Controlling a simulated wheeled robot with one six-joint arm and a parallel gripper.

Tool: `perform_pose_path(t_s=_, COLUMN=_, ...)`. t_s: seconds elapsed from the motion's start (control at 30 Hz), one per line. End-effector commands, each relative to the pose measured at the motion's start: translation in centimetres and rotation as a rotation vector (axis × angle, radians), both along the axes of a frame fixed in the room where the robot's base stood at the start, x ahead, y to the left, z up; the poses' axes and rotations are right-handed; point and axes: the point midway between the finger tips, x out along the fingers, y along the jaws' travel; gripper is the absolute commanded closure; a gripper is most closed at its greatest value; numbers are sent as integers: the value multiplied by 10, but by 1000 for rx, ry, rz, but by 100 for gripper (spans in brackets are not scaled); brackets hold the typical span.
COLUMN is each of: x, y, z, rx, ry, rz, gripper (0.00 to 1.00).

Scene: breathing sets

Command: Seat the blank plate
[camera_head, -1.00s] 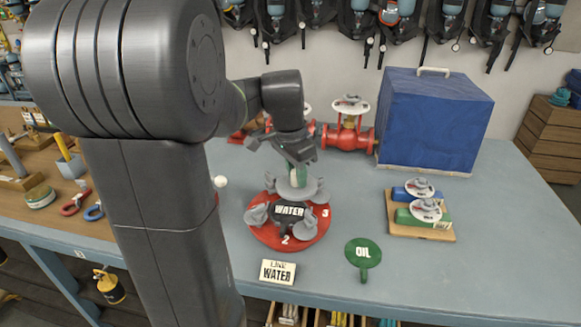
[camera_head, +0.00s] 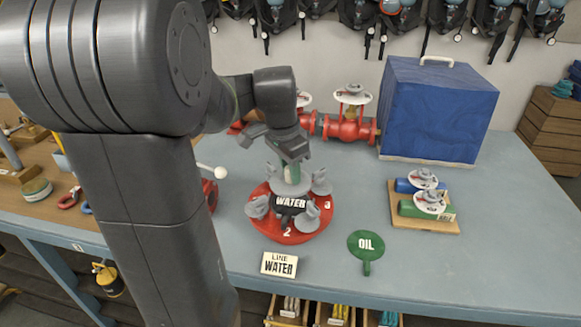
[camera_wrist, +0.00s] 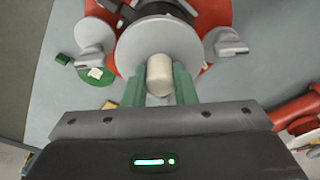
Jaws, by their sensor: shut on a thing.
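My gripper (camera_head: 291,166) points down over the red round base (camera_head: 269,228), its green fingers shut on the cream knob (camera_wrist: 159,75) of a grey disc, which I take as the blank plate (camera_head: 284,187). In the wrist view the plate (camera_wrist: 141,48) lies roughly level among grey clamps (camera_wrist: 95,32). A black label reading WATER (camera_head: 291,202) is in front of the plate on the base. Grey clamps (camera_head: 309,216) stand around it, with numbers 2 and 3 visible. The plate's underside is hidden, so I cannot tell whether it touches the base.
Red valve pipework (camera_head: 350,130) and a blue-covered box (camera_head: 438,112) stand behind. A wooden board (camera_head: 424,221) holds small valves at right. The table between is clear.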

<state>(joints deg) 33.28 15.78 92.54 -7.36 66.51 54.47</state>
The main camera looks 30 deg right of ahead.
Motion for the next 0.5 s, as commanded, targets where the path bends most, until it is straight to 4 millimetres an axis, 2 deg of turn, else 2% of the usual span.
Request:
perform_pose_path(t_s=0.03, x=0, y=0, z=-8, rx=-1, ry=0, rz=0, gripper=100)
perform_pose_path(t_s=0.2, x=0, y=0, z=-25, rx=0, ry=1, rz=0, gripper=100)
perform_pose_path(t_s=0.5, x=0, y=0, z=-36, rx=-1, ry=-1, rz=0, gripper=100)
